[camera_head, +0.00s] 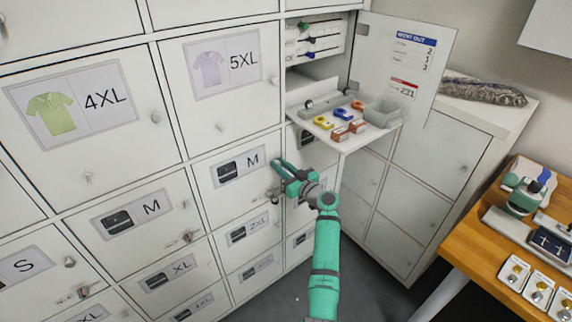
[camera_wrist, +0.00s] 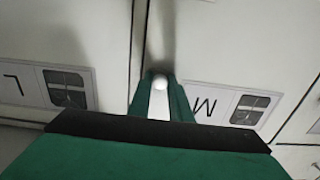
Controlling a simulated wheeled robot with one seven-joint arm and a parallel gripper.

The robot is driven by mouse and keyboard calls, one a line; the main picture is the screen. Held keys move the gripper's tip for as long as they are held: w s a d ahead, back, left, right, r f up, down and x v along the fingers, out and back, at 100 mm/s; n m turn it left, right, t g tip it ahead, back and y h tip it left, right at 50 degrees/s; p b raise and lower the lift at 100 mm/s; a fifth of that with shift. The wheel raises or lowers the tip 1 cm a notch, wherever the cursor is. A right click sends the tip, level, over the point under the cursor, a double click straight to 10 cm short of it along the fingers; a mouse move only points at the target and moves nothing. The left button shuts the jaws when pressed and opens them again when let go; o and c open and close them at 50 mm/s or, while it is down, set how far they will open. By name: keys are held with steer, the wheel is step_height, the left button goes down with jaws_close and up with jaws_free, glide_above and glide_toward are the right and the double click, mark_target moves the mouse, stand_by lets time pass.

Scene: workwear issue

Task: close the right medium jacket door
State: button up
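The right medium jacket door (camera_head: 229,186) is a white locker door with a jacket picture and an M label. It looks flush or nearly flush with the locker front; I cannot tell whether it is fully shut. My teal gripper (camera_head: 279,165) is at this door's right edge and partly covers it. In the wrist view, my gripper (camera_wrist: 161,82) points at the seam beside the M door (camera_wrist: 215,60), whose label is upside down. A pale strip shows between the fingers; whether they are shut or touch the door is unclear.
An open compartment door (camera_head: 425,75) and a shelf with coloured tape rolls (camera_head: 345,115) jut out above and right of my gripper. Another M door (camera_head: 135,235) is lower left. A wooden table (camera_head: 480,245) stands at right.

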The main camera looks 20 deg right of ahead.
steer(key=shift+w+d+r, duration=0.1)
steer(key=shift+w+r, duration=0.05)
steer(key=shift+r, duration=0.25)
steer(key=shift+s, duration=0.25)
steer(key=v, duration=1)
steer(key=shift+s+f, duration=0.25)
steer(key=shift+f, duration=0.1)
